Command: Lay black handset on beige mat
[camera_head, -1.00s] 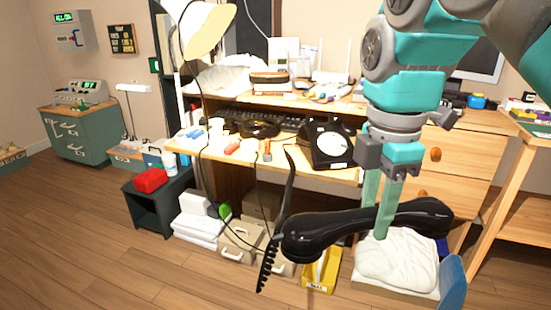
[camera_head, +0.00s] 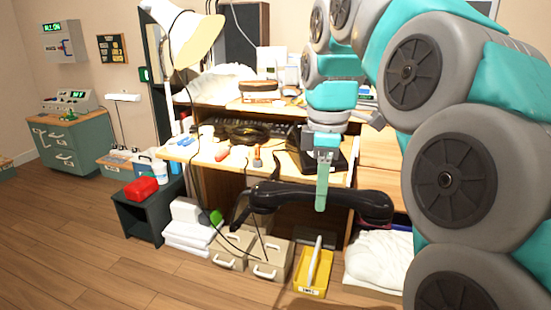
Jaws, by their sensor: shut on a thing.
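The black handset (camera_head: 285,199) hangs level in the air in front of the desk, its long side running left to right. My gripper (camera_head: 321,205) is shut on the middle of its grip from above. A dark cord trails from its left end. The black dial phone (camera_head: 309,162) stands on the desk behind my gripper, which hides much of it. I cannot make out a beige mat in this view.
The wooden desk (camera_head: 205,158) carries cables, a keyboard and small tools, with a lamp (camera_head: 188,35) above its left side. A red box (camera_head: 141,188) sits on a dark stand. Beige cases, a yellow tray (camera_head: 313,284) and a white bag (camera_head: 380,258) lie below.

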